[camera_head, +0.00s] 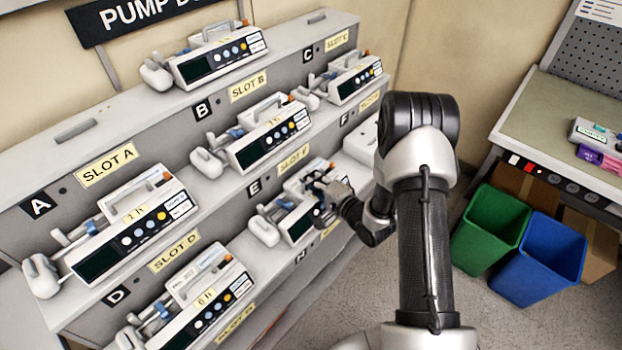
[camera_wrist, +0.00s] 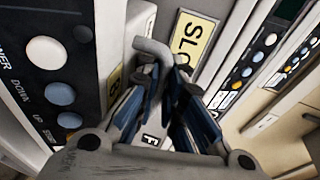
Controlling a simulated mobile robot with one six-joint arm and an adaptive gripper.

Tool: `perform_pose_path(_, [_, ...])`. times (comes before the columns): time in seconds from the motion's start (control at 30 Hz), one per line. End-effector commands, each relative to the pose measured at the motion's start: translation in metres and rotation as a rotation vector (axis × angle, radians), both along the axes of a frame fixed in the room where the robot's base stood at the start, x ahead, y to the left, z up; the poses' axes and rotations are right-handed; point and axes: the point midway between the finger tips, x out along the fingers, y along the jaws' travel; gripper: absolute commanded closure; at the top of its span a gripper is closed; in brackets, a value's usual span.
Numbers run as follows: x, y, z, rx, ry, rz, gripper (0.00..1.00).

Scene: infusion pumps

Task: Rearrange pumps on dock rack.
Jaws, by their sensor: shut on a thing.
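The grey dock rack (camera_head: 75,130) has stepped shelves with lettered slots. White pumps stand below A (camera_head: 130,232), B (camera_head: 262,137), C (camera_head: 352,80) and D (camera_head: 205,305). Another pump (camera_head: 215,55) is on the top ledge. My gripper (camera_head: 326,198) is at the slot E pump (camera_head: 300,226) and covers its right part. In the wrist view my gripper (camera_wrist: 166,80) is shut on a grey bent bar (camera_wrist: 150,47), apparently the pump's handle. A dark button panel (camera_wrist: 55,85) is close at left. Whether the pump is lifted cannot be told.
A pale block (camera_head: 362,140) sits below F, partly behind my arm. Green (camera_head: 490,228) and blue (camera_head: 540,268) bins stand on the floor at right, below a side table (camera_head: 560,120) with small items. Neighbouring pumps leave little room around the gripper.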

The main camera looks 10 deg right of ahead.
Motion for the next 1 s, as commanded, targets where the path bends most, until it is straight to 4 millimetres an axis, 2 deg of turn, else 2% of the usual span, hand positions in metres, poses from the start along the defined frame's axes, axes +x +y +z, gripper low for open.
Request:
perform_pose_path(0.77, [0.0013,-0.0003,-0.0056,0.001,-0.007,0.0,1.0])
perform_pose_path(0.8, [0.0013,-0.0002,-0.0051,0.001,-0.007,0.0,0.89])
perform_pose_path(1.0, [0.0009,-0.0002,-0.0057,0.0,-0.005,0.0,0.76])
